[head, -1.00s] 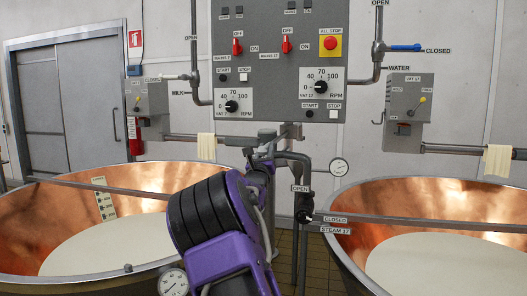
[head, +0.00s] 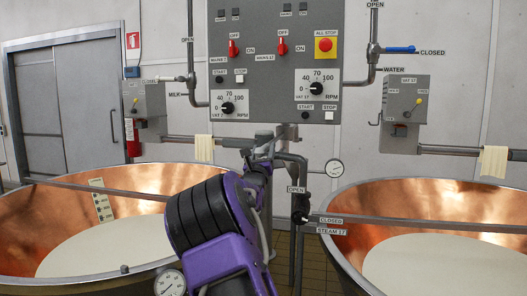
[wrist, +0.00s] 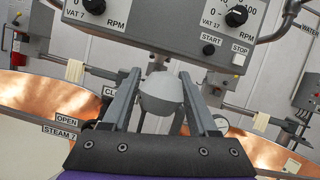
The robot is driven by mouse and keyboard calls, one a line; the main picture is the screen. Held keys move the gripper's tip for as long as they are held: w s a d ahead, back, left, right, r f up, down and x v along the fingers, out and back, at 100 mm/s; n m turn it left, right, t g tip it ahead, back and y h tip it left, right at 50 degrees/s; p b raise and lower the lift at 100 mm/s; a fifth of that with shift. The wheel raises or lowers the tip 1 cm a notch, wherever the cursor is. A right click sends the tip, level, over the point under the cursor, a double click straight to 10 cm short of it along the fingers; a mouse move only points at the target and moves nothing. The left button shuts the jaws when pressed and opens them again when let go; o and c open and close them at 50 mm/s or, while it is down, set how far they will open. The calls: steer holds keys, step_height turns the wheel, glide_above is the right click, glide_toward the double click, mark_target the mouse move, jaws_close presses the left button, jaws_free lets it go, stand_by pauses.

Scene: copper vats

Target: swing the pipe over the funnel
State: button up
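A grey bent pipe (head: 295,160) stands between the two copper vats, below the control panel, and turns downward. I cannot make out a clear funnel in either view.
A left copper vat (head: 20,225) and a right copper vat (head: 395,200) hold white liquid. A control panel (head: 265,75) is above the pipe. A round gauge (head: 334,168) and the steam valve (head: 300,217) are right of my arm. A horizontal bar (head: 400,222) crosses the right vat.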

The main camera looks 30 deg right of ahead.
steer(key=v, duration=1.7)
steer(key=shift+s, duration=0.2)
steer(key=shift+a+f, duration=0.1)
steer(key=shift+f, duration=0.05)
